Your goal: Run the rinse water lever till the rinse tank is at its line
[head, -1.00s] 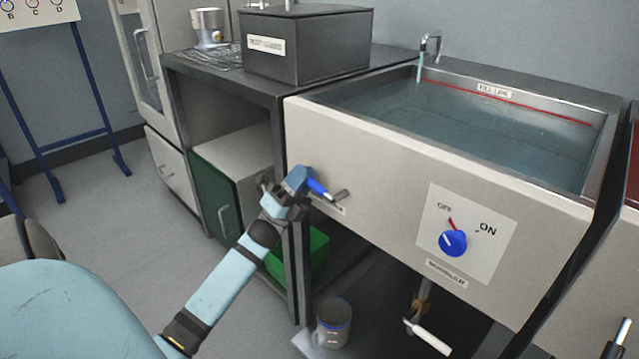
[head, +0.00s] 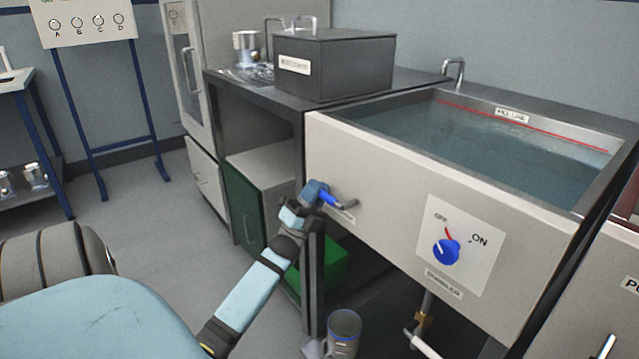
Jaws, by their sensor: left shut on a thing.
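The rinse tank (head: 400,165) is a pale-fronted sink-like basin on the right, holding bluish water (head: 480,145). A red line (head: 520,124) with a small label, seemingly "FILL LINE", runs along its back inner wall. The water surface lies close under that line; the exact gap is hard to tell. A metal tap (head: 455,70) stands at the back rim, with no stream visible from it. The lever (head: 328,199), with a blue grip, is on the tank's front at the left. My left gripper (head: 317,193) is shut on it and partly hides it. My right gripper is out of view.
A blue OFF/ON knob (head: 446,252) sits on the tank front. A dark box (head: 335,68) stands on the counter left of the tank. A grey mug-like container (head: 345,330) and a green bin (head: 330,268) are below. Open floor lies left.

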